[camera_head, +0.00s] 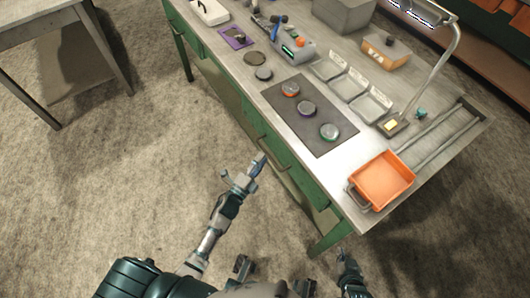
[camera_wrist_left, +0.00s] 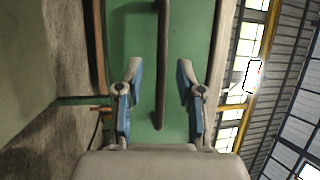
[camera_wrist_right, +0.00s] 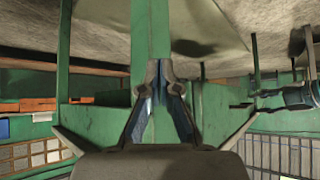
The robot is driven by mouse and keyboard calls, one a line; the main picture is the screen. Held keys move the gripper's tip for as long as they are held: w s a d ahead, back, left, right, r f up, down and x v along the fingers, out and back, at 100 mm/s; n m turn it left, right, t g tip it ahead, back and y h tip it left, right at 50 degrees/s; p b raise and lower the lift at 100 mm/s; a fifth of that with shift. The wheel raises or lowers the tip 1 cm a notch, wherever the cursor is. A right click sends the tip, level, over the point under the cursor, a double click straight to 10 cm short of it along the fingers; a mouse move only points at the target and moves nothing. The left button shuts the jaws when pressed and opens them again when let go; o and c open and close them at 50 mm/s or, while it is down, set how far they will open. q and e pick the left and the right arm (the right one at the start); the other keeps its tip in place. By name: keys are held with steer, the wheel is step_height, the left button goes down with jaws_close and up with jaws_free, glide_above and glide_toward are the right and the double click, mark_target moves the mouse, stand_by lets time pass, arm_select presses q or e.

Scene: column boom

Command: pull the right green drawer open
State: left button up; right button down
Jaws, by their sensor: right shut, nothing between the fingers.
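The workbench's green front carries drawers with dark bar handles. The right green drawer (camera_head: 312,200) appears shut, with its handle (camera_head: 289,182) on the front. My left gripper (camera_head: 245,172) is open beside the bench front, just left of that handle. In the left wrist view, a dark bar handle (camera_wrist_left: 163,35) on a green drawer front (camera_wrist_left: 200,40) runs between the lines of the open fingers (camera_wrist_left: 158,68); contact cannot be seen. My right gripper (camera_head: 345,262) is low, near the bench's front corner. In the right wrist view its fingers (camera_wrist_right: 158,68) are shut and empty, before a green leg.
The benchtop holds an orange tray (camera_head: 382,180) at the near right corner, a dark mat (camera_head: 318,138) with several round parts, grey trays (camera_head: 350,85) and a lamp (camera_head: 445,60). Another table (camera_head: 60,15) stands at far left. The floor before the bench is clear.

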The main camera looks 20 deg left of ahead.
mark_target(267, 153)
arm_select(q)
steer(key=shift+w+d+r, duration=0.15)
steer(key=shift+w+d, duration=0.3)
steer(key=shift+w, duration=0.2)
steer(key=shift+w+d+r, duration=0.15)
steer(key=shift+w+d, duration=0.3)
steer(key=shift+w, duration=0.15)
steer(key=shift+w+d, duration=0.15)
steer(key=shift+w, duration=0.15)
steer(key=shift+w+r, duration=0.1)
steer(key=shift+a, duration=0.75)
jaws_close()
steer(key=shift+d, duration=0.4)
